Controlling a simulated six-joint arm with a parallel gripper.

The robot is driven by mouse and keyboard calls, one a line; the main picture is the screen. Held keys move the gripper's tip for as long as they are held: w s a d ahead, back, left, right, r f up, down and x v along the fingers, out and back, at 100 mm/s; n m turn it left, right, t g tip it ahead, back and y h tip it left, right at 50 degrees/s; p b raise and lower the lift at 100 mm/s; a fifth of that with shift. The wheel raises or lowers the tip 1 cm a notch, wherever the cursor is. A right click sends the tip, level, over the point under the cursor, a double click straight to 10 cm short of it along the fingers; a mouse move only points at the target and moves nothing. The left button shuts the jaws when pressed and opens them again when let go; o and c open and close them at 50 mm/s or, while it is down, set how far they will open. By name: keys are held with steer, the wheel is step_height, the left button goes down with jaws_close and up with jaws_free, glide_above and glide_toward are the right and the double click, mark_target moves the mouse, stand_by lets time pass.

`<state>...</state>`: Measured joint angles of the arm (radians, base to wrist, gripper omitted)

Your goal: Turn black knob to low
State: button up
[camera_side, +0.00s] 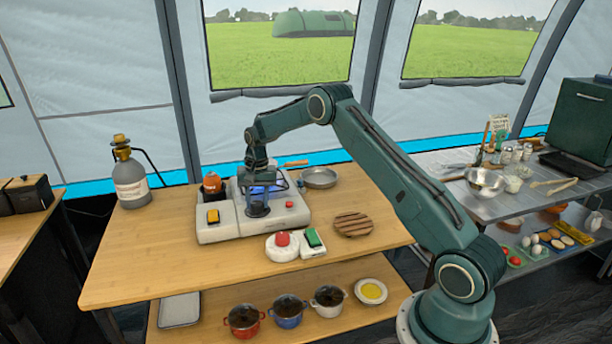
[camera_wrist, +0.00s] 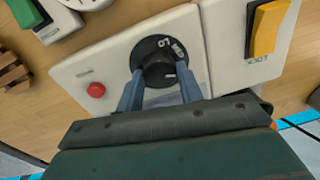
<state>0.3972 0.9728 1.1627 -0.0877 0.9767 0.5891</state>
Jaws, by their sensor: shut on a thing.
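The black knob (camera_wrist: 160,66) is on the front of a pale stove unit (camera_wrist: 112,62), with white markings around its rim that I cannot read fully. My gripper (camera_wrist: 160,88) has its two blue-grey fingers on either side of the knob's grip and is shut on it. In the side view my gripper (camera_side: 257,200) points straight down over the stove (camera_side: 235,228), and the knob is mostly hidden beneath it. A blue glow shows at the burner behind the gripper.
A yellow rocker switch (camera_side: 213,216) is on the stove's left part, and a red button (camera_wrist: 95,90) is near the knob. A red-topped white device (camera_side: 282,246), a green switch (camera_side: 313,238) and a wooden trivet (camera_side: 353,224) lie close by. A pan (camera_side: 320,178) stands behind right.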

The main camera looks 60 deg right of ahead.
steer(key=shift+n, duration=0.3)
steer(key=n, duration=0.3)
steer(key=shift+r+n, duration=0.1)
steer(key=shift+n, duration=0.2)
steer(key=n, duration=0.3)
steer(key=shift+w+n, duration=0.1)
steer(key=shift+n, duration=0.2)
steer(key=n, duration=0.3)
steer(key=shift+n, duration=0.4)
steer(key=shift+n+g, duration=0.3)
steer(key=shift+n, duration=1.6)
steer(key=o, duration=1)
